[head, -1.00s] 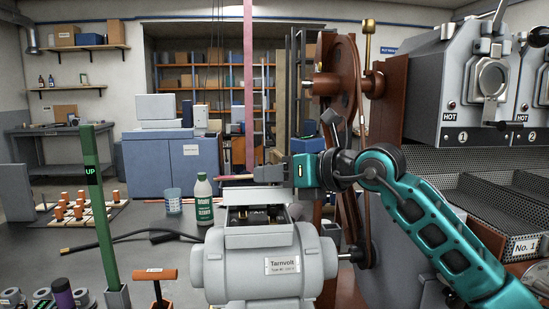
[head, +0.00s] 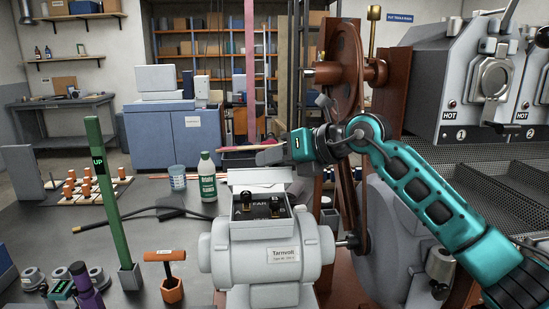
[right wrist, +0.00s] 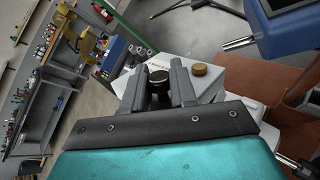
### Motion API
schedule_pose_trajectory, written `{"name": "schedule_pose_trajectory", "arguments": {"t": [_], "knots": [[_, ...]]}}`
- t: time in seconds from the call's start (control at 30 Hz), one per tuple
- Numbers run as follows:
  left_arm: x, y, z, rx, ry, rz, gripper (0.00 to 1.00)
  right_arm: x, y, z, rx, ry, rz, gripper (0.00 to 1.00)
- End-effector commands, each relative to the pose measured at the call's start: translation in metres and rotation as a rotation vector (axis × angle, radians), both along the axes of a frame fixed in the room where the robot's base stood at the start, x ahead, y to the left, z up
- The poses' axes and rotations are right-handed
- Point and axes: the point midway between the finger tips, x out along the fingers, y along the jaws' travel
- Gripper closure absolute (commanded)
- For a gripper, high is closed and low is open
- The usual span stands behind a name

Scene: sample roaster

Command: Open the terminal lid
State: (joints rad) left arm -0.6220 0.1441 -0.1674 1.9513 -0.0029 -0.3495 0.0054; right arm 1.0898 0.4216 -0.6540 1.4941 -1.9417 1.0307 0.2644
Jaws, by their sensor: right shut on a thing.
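A grey motor marked Tarnvolt (head: 265,250) stands on the bench with a terminal box on top. The terminal lid (head: 258,178) is raised at the back of the box. The open box shows dark terminals with brass parts (head: 247,201) and lettering inside. My right gripper (head: 270,156) is behind and above the lid, its arm coming in from the right. In the right wrist view its fingers (right wrist: 165,85) are shut around a black knob (right wrist: 158,78), with a pale grey surface beyond. The knob's join to the lid is hidden. My left gripper is not in view.
A belt wheel (head: 340,75) and the roaster (head: 470,80) stand to the right. A green post marked UP (head: 103,200), an orange-handled tool (head: 165,270) and a green-and-white bottle (head: 207,178) stand left of the motor.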

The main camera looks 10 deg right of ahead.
Motion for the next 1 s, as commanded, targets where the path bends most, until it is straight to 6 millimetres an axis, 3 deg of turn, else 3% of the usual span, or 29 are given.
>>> {"name": "schedule_pose_trajectory", "arguments": {"t": [0.03, 0.07, 0.3, 0.67, 1.0], "knots": [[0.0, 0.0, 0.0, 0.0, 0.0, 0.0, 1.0, 0.0, 0.0, -0.001, 0.0, 0.001, 0.0, 1.0], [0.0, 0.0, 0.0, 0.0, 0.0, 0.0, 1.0, 0.0, 0.0, -0.001, 0.0, 0.001, 0.0, 0.71], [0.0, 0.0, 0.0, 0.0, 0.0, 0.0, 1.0, 0.0, 0.0, 0.0, 0.0, 0.0, 0.0, 0.5], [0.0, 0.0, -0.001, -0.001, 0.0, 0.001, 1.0, -0.005, -0.008, 0.004, -0.001, -0.001, -0.002, 0.5], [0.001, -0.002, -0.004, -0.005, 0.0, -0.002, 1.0, -0.046, -0.058, 0.032, -0.003, -0.004, -0.004, 0.5]]}}
